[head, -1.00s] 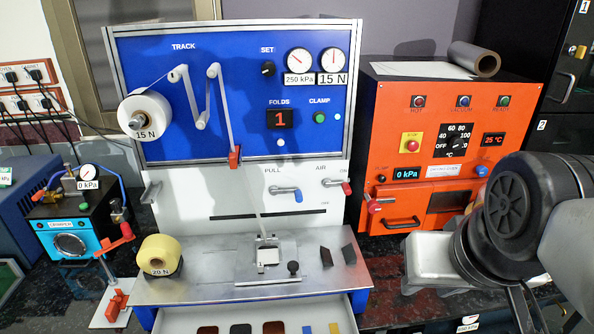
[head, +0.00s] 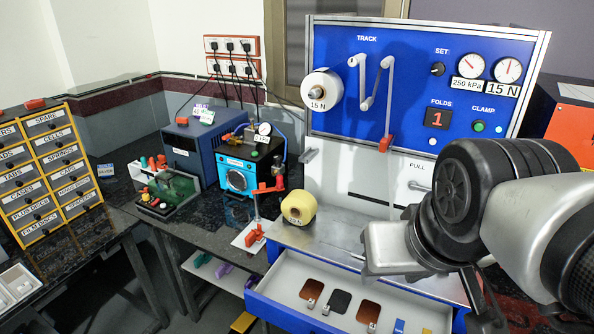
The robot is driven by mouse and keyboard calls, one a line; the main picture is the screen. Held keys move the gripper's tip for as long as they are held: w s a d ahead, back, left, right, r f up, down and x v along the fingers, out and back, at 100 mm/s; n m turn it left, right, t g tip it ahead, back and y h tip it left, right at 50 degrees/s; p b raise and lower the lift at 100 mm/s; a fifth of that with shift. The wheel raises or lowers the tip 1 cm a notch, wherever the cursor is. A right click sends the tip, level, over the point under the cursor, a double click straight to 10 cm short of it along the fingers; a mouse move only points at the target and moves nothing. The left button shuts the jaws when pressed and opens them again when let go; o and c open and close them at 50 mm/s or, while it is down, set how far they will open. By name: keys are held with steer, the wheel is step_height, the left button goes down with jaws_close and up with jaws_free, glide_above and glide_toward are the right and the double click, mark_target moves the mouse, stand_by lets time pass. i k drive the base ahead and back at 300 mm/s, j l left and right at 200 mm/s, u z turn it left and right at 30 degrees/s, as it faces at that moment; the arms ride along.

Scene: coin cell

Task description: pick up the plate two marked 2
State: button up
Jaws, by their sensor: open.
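Flat pieces lie in the open drawer (head: 290,268) under the blue machine: a brown plate (head: 314,289), a black plate (head: 339,301) and another brown plate (head: 369,311). Small light tabs show at the near edges of some. I cannot read a 2 on any of them, so I cannot tell which is plate two. My gripper (head: 388,252) is in front of the machine's work surface, above and to the right behind these plates. It is open and its fingertips are hard to make out. My arm hides the right part of the work surface.
A yellow roll (head: 298,208) and a red-handled clamp stand (head: 255,232) are left of my gripper. A blue crimper (head: 245,170) stands further back. A labelled yellow drawer cabinet (head: 48,170) is at far left.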

mark_target(311, 291)
steer(key=u, duration=0.3)
steer(key=i+j+z, duration=0.25)
steer(key=j, duration=0.25)
steer(key=j+z, duration=0.2)
steer(key=j, duration=0.25)
steer(key=j+z, duration=0.25)
steer(key=j, duration=0.3)
steer(key=i, duration=0.05)
